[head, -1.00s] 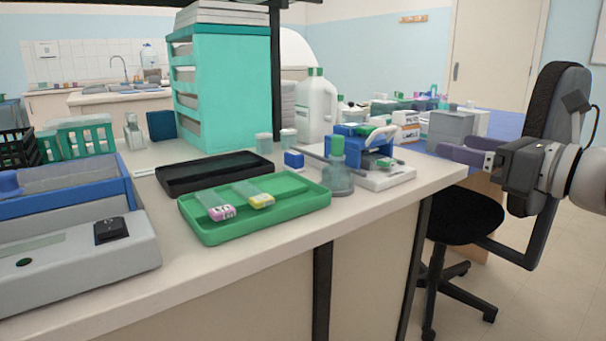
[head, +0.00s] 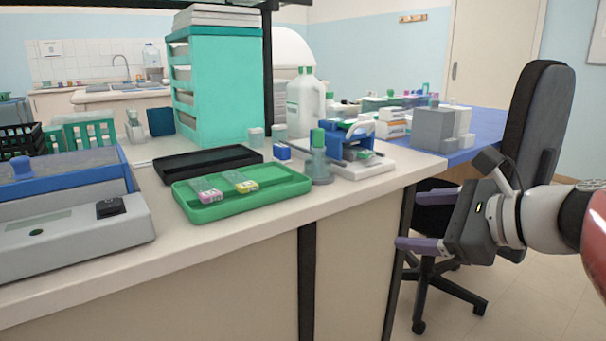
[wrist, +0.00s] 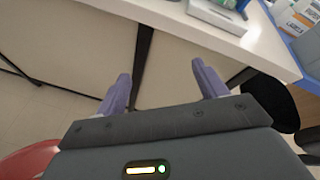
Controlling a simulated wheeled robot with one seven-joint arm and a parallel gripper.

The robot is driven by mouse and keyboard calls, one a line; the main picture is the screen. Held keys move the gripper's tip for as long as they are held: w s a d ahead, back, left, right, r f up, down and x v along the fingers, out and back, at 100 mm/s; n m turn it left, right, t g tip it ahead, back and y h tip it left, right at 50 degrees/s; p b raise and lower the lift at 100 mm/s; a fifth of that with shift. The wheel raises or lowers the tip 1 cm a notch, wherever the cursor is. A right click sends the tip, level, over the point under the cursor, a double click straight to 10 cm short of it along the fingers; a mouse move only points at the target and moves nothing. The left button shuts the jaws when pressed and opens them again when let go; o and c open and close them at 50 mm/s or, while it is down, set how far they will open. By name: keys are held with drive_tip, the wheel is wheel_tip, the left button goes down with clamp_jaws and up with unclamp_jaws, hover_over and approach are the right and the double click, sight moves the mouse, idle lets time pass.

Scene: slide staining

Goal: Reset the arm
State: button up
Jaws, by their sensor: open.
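My gripper (head: 420,219) is at the right of the head view, off the bench's right end and below the bench top, in front of the office chair. Its two purple fingers are spread apart with nothing between them. In the wrist view my gripper (wrist: 161,82) also shows open and empty, with the bench edge and floor beyond the fingers.
The bench (head: 240,235) holds a green tray (head: 240,204) with two slides, a black tray (head: 208,162), a bottle with a green cap (head: 319,165) and a blue-and-white device (head: 355,150). A black chair (head: 535,110) stands close behind my gripper.

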drive_tip(key=s+a+f+n+g+h, duration=0.1)
drive_tip(key=s+f+n+g+h, duration=0.1)
drive_tip(key=s+f+n+h, duration=0.2)
drive_tip(key=s+a+f+n+g+h, duration=0.1)
drive_tip(key=s+f+n+g+h, duration=0.1)
drive_tip(key=s+f+n+h, duration=0.3)
drive_tip(key=s+f+n, duration=0.4)
drive_tip(key=f+n, duration=0.7)
drive_tip(key=n, duration=0.1)
drive_tip(key=shift+s+a+f+n+g, duration=0.15)
drive_tip(key=shift+s+a+n+g, duration=0.15)
drive_tip(key=shift+s+n, duration=0.1)
